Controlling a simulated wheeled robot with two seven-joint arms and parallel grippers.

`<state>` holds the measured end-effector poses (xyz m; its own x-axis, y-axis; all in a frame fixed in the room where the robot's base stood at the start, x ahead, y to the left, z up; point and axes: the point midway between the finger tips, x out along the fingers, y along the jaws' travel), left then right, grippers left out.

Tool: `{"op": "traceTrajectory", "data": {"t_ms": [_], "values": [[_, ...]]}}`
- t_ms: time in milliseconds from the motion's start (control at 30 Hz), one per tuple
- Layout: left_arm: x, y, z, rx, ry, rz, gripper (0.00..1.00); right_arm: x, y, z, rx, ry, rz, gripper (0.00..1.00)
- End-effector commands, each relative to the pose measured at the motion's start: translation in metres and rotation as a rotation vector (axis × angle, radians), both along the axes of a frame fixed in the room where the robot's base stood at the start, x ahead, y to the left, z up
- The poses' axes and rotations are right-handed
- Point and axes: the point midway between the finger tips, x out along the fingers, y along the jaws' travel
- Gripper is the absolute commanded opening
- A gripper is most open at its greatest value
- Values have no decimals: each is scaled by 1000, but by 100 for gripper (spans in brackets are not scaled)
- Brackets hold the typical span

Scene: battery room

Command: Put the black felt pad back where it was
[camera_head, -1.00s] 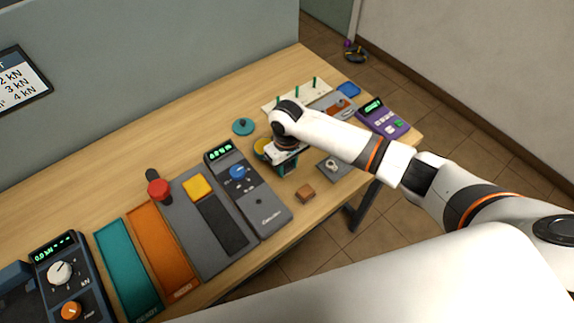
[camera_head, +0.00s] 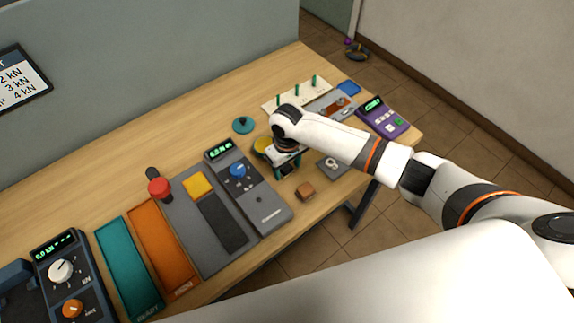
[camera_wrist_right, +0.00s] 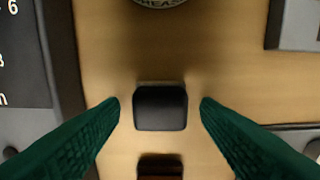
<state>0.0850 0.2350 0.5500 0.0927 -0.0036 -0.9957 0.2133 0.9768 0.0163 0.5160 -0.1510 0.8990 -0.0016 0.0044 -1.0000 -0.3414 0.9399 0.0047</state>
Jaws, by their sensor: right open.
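The black felt pad (camera_wrist_right: 160,108) is a small dark square with rounded corners on the wooden table in the right wrist view. My right gripper (camera_wrist_right: 160,106) is open, with one green finger to the left of the pad and one to the right. Gaps show between the fingertips and the pad. In the head view my right gripper (camera_head: 287,174) points down at the table, between the grey meter and the small grey plate. The pad cannot be made out there, as the gripper covers that spot. My left gripper is not in view.
A brown block (camera_head: 305,192) lies close to the gripper, towards the table's front edge. The grey meter (camera_head: 262,205) stands to the left and a grey plate (camera_head: 333,167) to the right. A yellow round tin (camera_head: 262,144) is behind.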

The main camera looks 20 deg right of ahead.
Motion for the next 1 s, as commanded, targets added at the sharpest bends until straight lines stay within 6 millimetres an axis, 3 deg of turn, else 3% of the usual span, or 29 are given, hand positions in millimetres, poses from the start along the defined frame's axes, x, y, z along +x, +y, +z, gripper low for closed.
{"op": "traceTrajectory", "data": {"t_ms": [167, 400, 600, 1000], "values": [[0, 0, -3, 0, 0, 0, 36, 1, 0, 23, 2, -3, 1, 57], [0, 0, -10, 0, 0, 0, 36, 2, 0, 75, 1, -6, 1, 57], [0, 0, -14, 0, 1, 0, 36, 1, 0, 108, 1, -3, 1, 57], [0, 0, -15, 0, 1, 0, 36, 1, 0, 122, 0, 0, 0, 57]]}}
